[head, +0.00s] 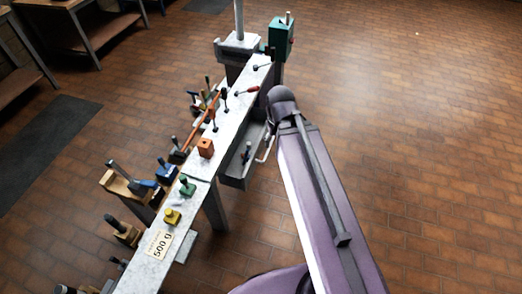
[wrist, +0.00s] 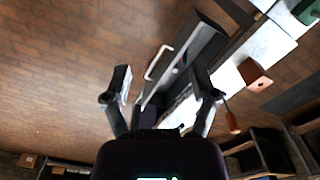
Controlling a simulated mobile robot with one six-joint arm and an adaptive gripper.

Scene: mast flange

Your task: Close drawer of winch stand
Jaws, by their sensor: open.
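The winch stand (head: 232,118) is a long, narrow, pale-topped bench across the middle of the head view. Its grey drawer (head: 236,180) sticks out from the right side below the top, with something dark and upright in it. The drawer also shows in the wrist view (wrist: 196,48), with a pale bar handle (wrist: 158,63) on its outer face. My gripper (wrist: 162,84) is open and empty, its two fingers spread on either side of the handle in the picture. The handle appears beyond the fingertips; I cannot tell the exact gap. In the head view my arm hides most of the gripper.
On the bench top stand an orange block (head: 205,148), a green piece (head: 187,186), a yellow piece (head: 172,216) and several levers. A teal box (head: 281,38) is at the far end. Brick floor (head: 430,130) to the right is clear.

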